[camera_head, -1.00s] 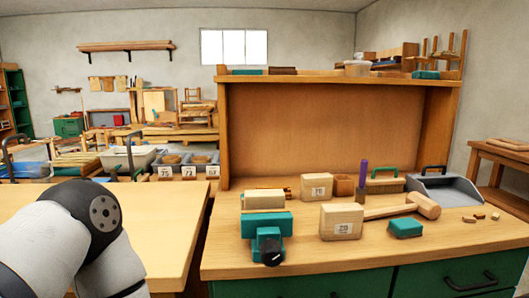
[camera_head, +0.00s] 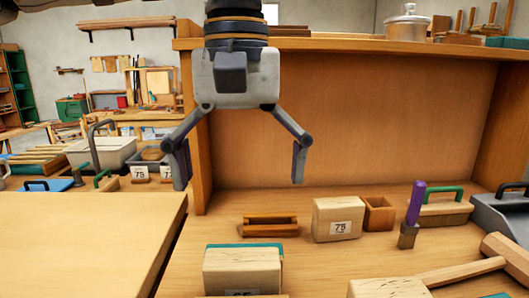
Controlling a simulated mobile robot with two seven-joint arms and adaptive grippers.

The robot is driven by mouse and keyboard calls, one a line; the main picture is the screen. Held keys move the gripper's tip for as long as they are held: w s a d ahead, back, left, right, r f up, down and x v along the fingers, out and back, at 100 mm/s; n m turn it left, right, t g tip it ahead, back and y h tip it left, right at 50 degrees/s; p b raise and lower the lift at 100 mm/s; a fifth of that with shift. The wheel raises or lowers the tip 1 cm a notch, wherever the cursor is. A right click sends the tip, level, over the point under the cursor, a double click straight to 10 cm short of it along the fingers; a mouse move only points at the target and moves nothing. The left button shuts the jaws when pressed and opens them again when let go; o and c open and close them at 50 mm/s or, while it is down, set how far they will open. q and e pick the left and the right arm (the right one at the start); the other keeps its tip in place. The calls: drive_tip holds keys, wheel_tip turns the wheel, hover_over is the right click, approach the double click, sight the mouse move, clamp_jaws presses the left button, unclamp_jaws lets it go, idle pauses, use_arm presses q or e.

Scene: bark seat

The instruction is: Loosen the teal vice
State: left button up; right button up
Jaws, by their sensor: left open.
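The teal vice (camera_head: 281,265) is at the bottom of the head view. Only a teal strip, likely its rear jaw, shows behind and beside a pale wooden block (camera_head: 240,268) with a partly cut-off label. The vice's front and its knob are out of frame. My left gripper (camera_head: 240,182) hangs from the top of the view, pointing down, with its two fingers wide apart and nothing between them. It appears above the wooden block and the vice, apart from both. My right gripper is not in view.
Behind the vice lies a small wooden tray (camera_head: 270,226). To the right are a block marked 75 (camera_head: 337,219), an open wooden box (camera_head: 379,214), a purple-handled tool (camera_head: 415,204), a grey dustpan (camera_head: 500,213) and a mallet (camera_head: 508,258). The left table (camera_head: 80,235) is clear.

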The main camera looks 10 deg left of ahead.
use_arm(q)
drive_tip(key=b, duration=0.1)
hover_over(241, 260)
wheel_tip(241, 260, down, 5)
drive_tip(key=shift+w+a+f, duration=0.1)
drive_tip(key=shift+w, duration=0.05)
wheel_tip(241, 260, down, 5)
drive_tip(key=shift+w+f+b, duration=0.1)
drive_tip(key=shift+b, duration=0.55)
drive_tip(key=shift+f, duration=0.7)
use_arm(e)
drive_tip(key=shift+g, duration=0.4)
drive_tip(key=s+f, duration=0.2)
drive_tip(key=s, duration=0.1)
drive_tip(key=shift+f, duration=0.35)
use_arm(q)
drive_tip(key=c, duration=1.2)
drive_tip(key=shift+c, duration=0.2)
drive_tip(key=shift+s+r+p, duration=0.1)
drive_tip(key=shift+s+p, duration=0.15)
drive_tip(key=shift+p, duration=0.25)
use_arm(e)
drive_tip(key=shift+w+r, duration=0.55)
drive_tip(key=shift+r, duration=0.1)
